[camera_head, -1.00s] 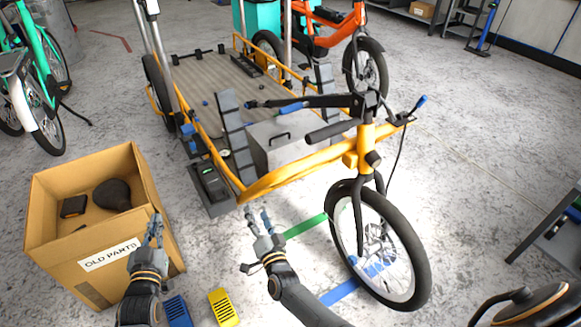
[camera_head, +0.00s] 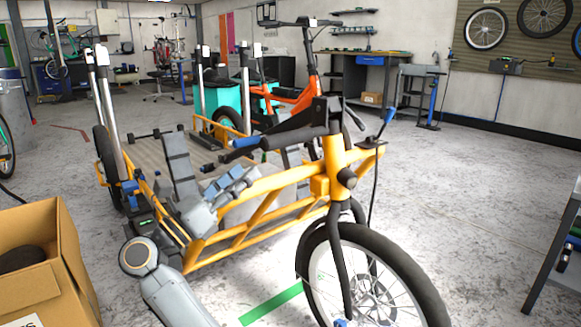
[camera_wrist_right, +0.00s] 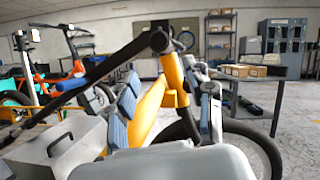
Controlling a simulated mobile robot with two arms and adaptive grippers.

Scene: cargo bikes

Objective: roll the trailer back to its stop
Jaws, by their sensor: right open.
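The yellow-framed trailer (camera_head: 262,203) has a flat bed at the back and a handlebar and one spoked wheel (camera_head: 372,285) at the front. Its dark handlebar (camera_head: 295,137) has a blue-tipped end. My right gripper (camera_head: 238,183) is beside the frame, a little below the handlebar, apart from the grip as far as I can tell. In the right wrist view its fingers (camera_wrist_right: 168,103) are spread, with the yellow front tube (camera_wrist_right: 176,82) showing between them, beyond. My left gripper is out of view. I cannot make out a distinct stop.
A cardboard box (camera_head: 75,255) stands at the lower left. A green floor strip (camera_head: 272,303) lies by the front wheel. An orange bike (camera_head: 290,105) stands behind the trailer. A bench (camera_head: 560,240) is at the right edge. Floor to the right is clear.

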